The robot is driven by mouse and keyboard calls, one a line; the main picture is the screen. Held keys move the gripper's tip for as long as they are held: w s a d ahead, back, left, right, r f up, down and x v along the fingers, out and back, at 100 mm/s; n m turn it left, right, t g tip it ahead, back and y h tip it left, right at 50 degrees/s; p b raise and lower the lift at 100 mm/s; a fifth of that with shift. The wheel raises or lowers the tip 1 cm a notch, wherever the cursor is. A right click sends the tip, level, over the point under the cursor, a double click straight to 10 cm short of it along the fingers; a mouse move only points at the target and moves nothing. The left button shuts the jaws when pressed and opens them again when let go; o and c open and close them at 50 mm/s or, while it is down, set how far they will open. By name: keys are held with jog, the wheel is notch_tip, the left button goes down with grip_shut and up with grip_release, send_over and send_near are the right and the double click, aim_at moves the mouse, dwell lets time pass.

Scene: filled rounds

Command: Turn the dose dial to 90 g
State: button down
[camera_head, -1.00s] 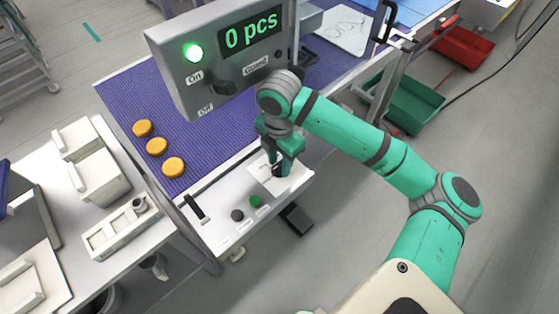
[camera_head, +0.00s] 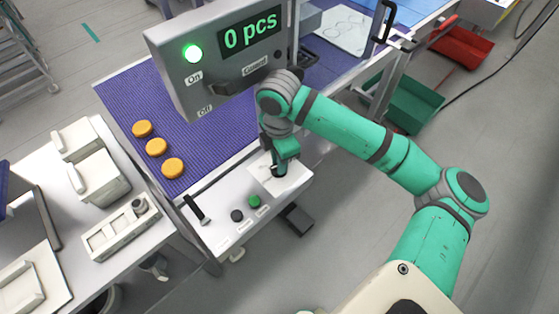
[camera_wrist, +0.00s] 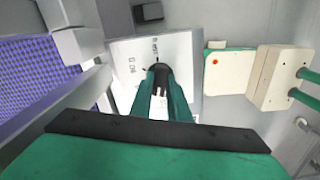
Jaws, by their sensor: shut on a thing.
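The dose dial (camera_wrist: 157,74) is a dark knob on a white square plate (camera_wrist: 184,55) with printed marks, partly hidden by my fingers. In the head view the plate (camera_head: 264,184) sits at the right end of a white control panel. My gripper (camera_head: 280,168) points down onto the dial. In the wrist view my green fingers (camera_wrist: 160,88) are closed around the dial, one on each side. The marks are too small and turned to read surely, so I cannot tell the dial's setting.
A grey box with a display (camera_head: 250,35) reading 0 pcs and a lit green lamp (camera_head: 193,53) stands behind. A black lever (camera_head: 196,208), a black button (camera_head: 237,215) and a green button (camera_head: 254,201) are left of the dial. Orange rounds (camera_head: 157,147) lie on the blue belt (camera_head: 122,98).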

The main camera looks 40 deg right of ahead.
jog(key=m, duration=0.4)
jog(key=shift+a+m, duration=0.1)
jog(key=shift+m, duration=0.2)
jog(key=m, duration=0.5)
jog(key=shift+w, duration=0.1)
jog(key=m, duration=0.5)
jog(key=shift+m, duration=0.4)
jog(key=shift+r+m, duration=0.1)
jog(key=shift+m, duration=2.4)
jog(key=c, duration=1.7)
grip_release()
